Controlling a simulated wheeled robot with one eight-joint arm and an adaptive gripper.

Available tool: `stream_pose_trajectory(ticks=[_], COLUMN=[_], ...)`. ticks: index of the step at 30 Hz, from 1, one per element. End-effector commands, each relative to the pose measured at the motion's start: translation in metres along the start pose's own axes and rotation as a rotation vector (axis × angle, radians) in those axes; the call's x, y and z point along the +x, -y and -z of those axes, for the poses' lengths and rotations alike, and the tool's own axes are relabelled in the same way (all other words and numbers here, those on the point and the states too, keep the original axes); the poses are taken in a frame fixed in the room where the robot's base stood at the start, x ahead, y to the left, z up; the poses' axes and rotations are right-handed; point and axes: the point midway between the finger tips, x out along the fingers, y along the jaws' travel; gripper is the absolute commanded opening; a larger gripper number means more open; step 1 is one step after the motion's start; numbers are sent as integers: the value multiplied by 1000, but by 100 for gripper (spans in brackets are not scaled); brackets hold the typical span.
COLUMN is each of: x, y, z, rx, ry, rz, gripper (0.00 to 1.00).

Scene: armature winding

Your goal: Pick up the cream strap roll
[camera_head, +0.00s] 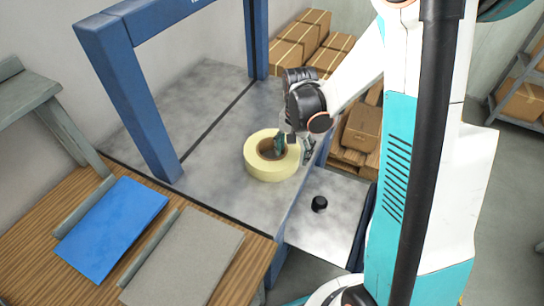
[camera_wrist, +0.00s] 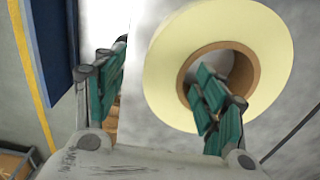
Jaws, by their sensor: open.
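The cream strap roll (camera_head: 259,168) lies flat on the grey table top in the head view, near its right edge. It is a thick pale ring with a brown core, and it also shows in the wrist view (camera_wrist: 170,75). My gripper (camera_head: 292,148) is open at the roll's right side. In the wrist view my gripper (camera_wrist: 160,90) has one teal finger in or over the roll's core hole and the other outside the roll, beyond the table edge. The roll's wall lies between the fingers. I cannot tell whether either finger touches it.
A blue frame (camera_head: 128,95) stands over the grey table (camera_head: 215,120). A wooden desk (camera_head: 30,250) with a blue folder (camera_head: 110,228) and a grey folder (camera_head: 190,262) is at front left. Cardboard boxes (camera_head: 300,40) are stacked behind. A lower surface with a black knob (camera_head: 319,204) is at right.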

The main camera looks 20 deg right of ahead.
Motion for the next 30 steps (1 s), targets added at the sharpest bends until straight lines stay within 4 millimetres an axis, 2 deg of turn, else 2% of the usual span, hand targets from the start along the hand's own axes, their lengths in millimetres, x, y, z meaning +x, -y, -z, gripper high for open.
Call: stream_pose_trajectory(ticks=[5,14,22,30], x=[10,51,52,52], y=[2,8,7,7], z=[0,1,1,1], rx=[-1,0,0,0], ry=[0,0,0,0], rz=[0,0,0,0], gripper=[65,65,65,4])
